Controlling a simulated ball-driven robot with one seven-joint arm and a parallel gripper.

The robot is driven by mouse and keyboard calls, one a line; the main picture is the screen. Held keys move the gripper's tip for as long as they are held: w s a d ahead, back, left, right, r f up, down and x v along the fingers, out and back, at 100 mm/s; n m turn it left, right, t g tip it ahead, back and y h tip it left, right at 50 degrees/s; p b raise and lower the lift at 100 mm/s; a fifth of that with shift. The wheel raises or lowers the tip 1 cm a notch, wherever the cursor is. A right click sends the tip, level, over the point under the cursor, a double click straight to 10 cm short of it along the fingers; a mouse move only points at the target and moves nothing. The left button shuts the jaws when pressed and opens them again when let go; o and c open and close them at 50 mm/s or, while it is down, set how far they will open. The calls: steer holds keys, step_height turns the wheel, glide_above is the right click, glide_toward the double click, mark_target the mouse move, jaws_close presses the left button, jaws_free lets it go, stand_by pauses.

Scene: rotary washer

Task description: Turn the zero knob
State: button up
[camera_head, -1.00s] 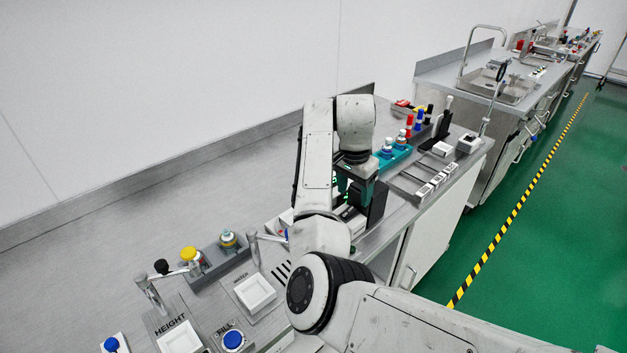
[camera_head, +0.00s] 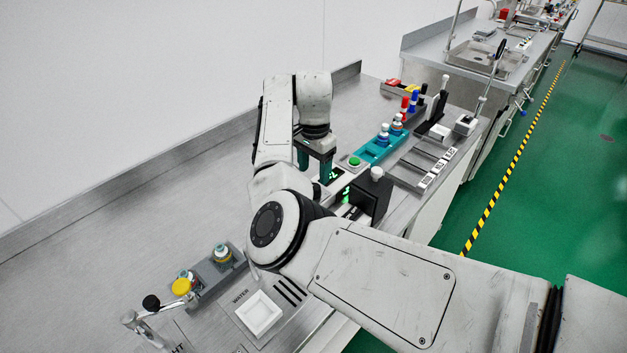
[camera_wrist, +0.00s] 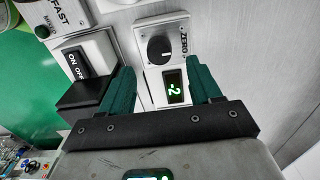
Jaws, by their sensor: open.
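The zero knob (camera_wrist: 160,48) is a dark round dial on a white panel, beside the printed word ZERO, in the wrist view. A small green-lit display (camera_wrist: 174,86) reading about -2 sits just below it. My gripper (camera_wrist: 162,78) is open, with its two green fingers pointing toward the panel, one on each side of the display. The knob lies beyond the fingertips, between their lines; nothing is held. In the head view my gripper (camera_head: 315,160) hangs over the bench next to the green-lit displays (camera_head: 334,175). The knob itself is hidden there.
An ON/OFF switch block (camera_wrist: 76,60) stands left of the panel in the wrist view. In the head view a black box (camera_head: 372,196) and a teal rack (camera_head: 375,147) with bottles stand close to my gripper. Bare bench lies behind and left.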

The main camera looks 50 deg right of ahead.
mark_target(314, 186)
steer(key=shift+f, duration=2.7)
steer(key=shift+c, duration=0.3)
steer(key=c, duration=1)
steer(key=shift+o, duration=0.2)
steer(key=shift+r+p, duration=0.1)
steer(key=shift+p, duration=0.25)
steer(key=shift+n, duration=0.4)
steer(key=shift+s+r+n+p, duration=0.1)
steer(key=shift+n+p, duration=0.8)
steer(key=shift+p, duration=0.05)
steer(key=shift+n+p, duration=1.35)
steer(key=shift+n, duration=1.25)
